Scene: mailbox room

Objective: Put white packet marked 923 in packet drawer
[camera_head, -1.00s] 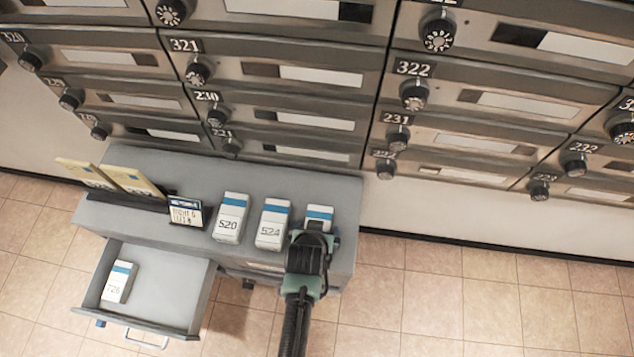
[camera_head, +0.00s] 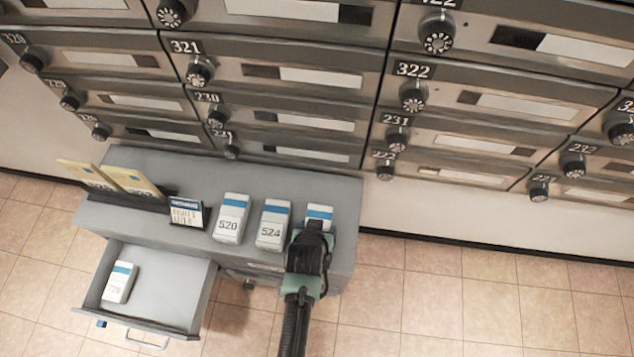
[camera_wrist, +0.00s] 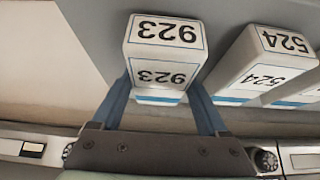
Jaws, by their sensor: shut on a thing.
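The white packet marked 923 (camera_wrist: 165,50) with blue bands is between my gripper's fingers in the wrist view, its number upside down. In the head view the packet (camera_head: 319,213) stands at the right end of the grey cabinet top, its lower part hidden by my gripper. My gripper (camera_head: 312,236) is shut on it; its two blue fingers also show in the wrist view (camera_wrist: 163,98). I cannot tell whether the packet still touches the cabinet top. The open drawer (camera_head: 165,285) at the cabinet's lower left holds one white packet (camera_head: 119,282) at its left side.
White packets 524 (camera_head: 273,224) and 520 (camera_head: 231,218) stand left of the held packet. A small sign (camera_head: 186,213) and yellow envelopes (camera_head: 133,183) in a dark holder are further left. Rows of mailboxes (camera_head: 290,75) rise behind. The drawer's right side is bare.

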